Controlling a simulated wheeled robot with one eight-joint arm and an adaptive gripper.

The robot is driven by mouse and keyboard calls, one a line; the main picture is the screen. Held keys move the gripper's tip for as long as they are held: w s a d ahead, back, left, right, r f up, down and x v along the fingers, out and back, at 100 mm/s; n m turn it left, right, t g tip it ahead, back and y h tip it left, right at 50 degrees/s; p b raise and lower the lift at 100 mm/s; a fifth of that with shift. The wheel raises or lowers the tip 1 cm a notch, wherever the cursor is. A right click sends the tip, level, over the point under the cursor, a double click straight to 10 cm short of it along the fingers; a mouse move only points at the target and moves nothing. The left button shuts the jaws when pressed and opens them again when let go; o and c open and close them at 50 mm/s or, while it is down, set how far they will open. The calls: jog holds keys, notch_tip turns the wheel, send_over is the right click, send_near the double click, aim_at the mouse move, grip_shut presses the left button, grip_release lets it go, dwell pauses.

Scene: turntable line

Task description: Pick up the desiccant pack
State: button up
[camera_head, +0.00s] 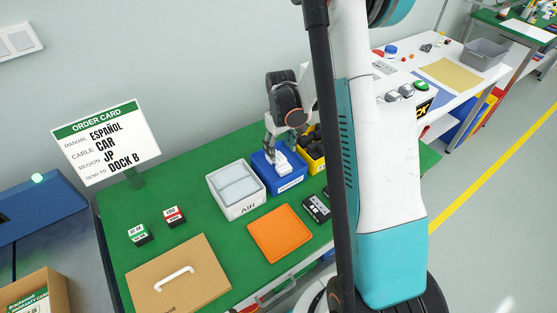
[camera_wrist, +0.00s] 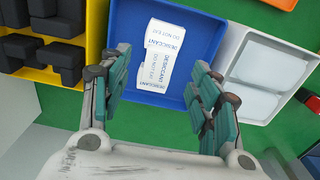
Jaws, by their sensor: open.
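White desiccant packs (camera_wrist: 156,70) printed "DESICCANT DO NOT EAT" lie overlapping in a blue bin (camera_wrist: 205,30). In the head view the packs (camera_head: 283,167) show as a small white heap in the blue bin (camera_head: 262,181), partly hidden by my gripper. My gripper (camera_wrist: 161,62) is open, with its teal fingers apart on either side of the packs in the wrist view. In the head view my gripper (camera_head: 277,143) points down over the bin. I cannot tell whether the fingertips touch the packs.
A white AIR bin (camera_head: 237,208) stands left of the blue bin, a yellow bin (camera_head: 317,166) with dark parts right. An orange tray (camera_head: 280,233), black box (camera_head: 316,208) and cardboard box (camera_head: 178,281) are nearer.

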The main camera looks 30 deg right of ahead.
aim_at(279, 158)
jog(key=f, duration=0.1)
jog(key=f+b, duration=0.1)
jog(key=f, duration=0.2)
jog(key=shift+w+f+b, duration=0.3)
jog(key=shift+f, duration=0.1)
jog(key=shift+c, duration=0.3)
jog(key=c, duration=0.9)
jog(key=shift+r, duration=0.15)
